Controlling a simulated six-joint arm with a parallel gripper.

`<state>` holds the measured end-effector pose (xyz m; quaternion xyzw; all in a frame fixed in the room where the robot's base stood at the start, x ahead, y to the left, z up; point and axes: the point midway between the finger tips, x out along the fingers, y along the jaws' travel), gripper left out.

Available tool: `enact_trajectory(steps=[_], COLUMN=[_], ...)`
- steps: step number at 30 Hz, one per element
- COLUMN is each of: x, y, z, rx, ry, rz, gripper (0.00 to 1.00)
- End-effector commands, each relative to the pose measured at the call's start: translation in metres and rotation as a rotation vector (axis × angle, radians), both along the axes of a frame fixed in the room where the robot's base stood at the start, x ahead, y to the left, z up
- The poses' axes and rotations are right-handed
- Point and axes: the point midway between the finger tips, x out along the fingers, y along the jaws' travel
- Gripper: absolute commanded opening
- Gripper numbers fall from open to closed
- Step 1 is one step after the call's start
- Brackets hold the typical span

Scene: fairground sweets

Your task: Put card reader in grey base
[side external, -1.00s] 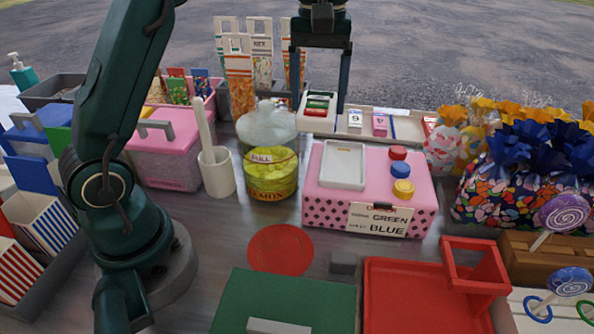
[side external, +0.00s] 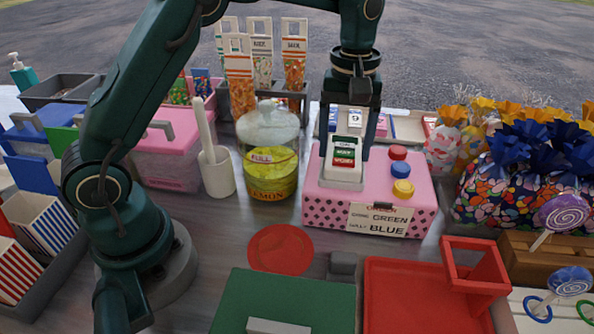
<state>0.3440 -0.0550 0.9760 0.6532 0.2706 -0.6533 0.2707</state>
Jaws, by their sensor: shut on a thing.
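A pale block with green and red labelled strips (side external: 344,150), which I take to be the card reader, is between the fingers of my gripper (side external: 346,145). My gripper is shut on it.
Red, blue and yellow buttons (side external: 401,171) stand close right of the block. A lidded glass jar (side external: 268,155) and a white cup with a handle (side external: 217,175) are left. A long tray (side external: 402,126) lies behind. A small grey block (side external: 343,263) sits in front.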

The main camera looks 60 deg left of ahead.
Motion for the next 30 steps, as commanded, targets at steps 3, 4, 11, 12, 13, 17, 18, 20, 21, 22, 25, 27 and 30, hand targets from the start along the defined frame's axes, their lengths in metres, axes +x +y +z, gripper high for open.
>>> enact_trajectory(steps=[3,4,11,12,13,17,18,20,21,22,25,27,30], x=[0.000,0.000,0.000,0.000,0.000,0.000,0.000,0.001,0.001,0.001,0.001,0.002,0.001], y=[0.000,0.000,0.000,0.000,0.000,0.000,0.000,0.000,0.000,0.000,0.000,0.000,0.000], z=[-0.001,-0.001,-0.003,-0.003,-0.003,0.000,0.002,0.007,0.011,0.016,0.031,0.040,0.054], rx=[0.000,0.000,0.000,0.000,0.000,0.000,0.000,0.000,-0.001,-0.001,0.000,0.000,0.000], ry=[0.000,0.000,0.000,0.000,0.000,-0.001,-0.001,-0.004,-0.004,-0.005,-0.006,-0.006,-0.004], rz=[0.000,0.000,0.000,0.000,0.000,0.000,0.000,0.000,0.000,0.000,0.000,0.000,0.000], gripper=[0.09,0.09,1.00,1.00,1.00,1.00,1.00,1.00,1.00,1.00,1.00,1.00,1.00])
